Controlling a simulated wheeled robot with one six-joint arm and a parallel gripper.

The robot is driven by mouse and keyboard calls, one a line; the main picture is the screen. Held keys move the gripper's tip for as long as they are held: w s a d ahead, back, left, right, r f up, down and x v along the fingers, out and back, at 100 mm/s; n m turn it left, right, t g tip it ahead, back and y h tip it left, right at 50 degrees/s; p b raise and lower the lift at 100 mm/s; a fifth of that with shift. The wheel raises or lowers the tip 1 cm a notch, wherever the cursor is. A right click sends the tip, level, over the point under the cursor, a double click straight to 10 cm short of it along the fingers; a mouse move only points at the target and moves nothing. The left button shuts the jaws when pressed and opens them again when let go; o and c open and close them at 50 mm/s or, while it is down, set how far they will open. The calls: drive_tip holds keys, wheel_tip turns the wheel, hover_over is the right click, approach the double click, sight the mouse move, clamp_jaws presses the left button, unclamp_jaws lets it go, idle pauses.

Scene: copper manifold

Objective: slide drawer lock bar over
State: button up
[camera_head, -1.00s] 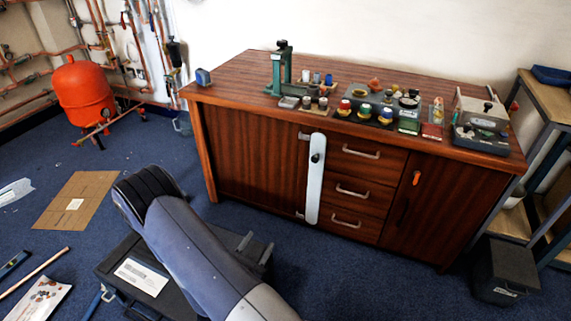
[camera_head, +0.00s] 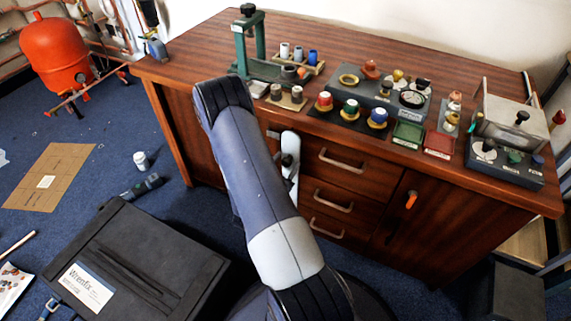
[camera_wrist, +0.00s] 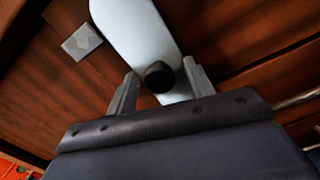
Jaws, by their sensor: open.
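The lock bar (camera_head: 289,146) is a pale upright strip on the front of the wooden cabinet, beside the drawers (camera_head: 333,160). My arm hides its lower part in the head view. In the wrist view the bar (camera_wrist: 138,28) runs at a slant, with a dark round knob (camera_wrist: 159,77) on it. My gripper (camera_wrist: 158,84) is open, with one finger on each side of the knob. I cannot tell whether either finger touches it.
The cabinet top (camera_head: 190,62) carries a green press (camera_head: 248,45), trays and coloured knobs. A black case (camera_head: 140,262) lies on the blue floor at the left. An orange handle (camera_head: 411,200) is on the right door. A metal plate (camera_wrist: 82,41) is left of the bar.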

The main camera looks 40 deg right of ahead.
drive_tip(key=shift+d, duration=0.1)
drive_tip(key=shift+c, duration=0.3)
clamp_jaws()
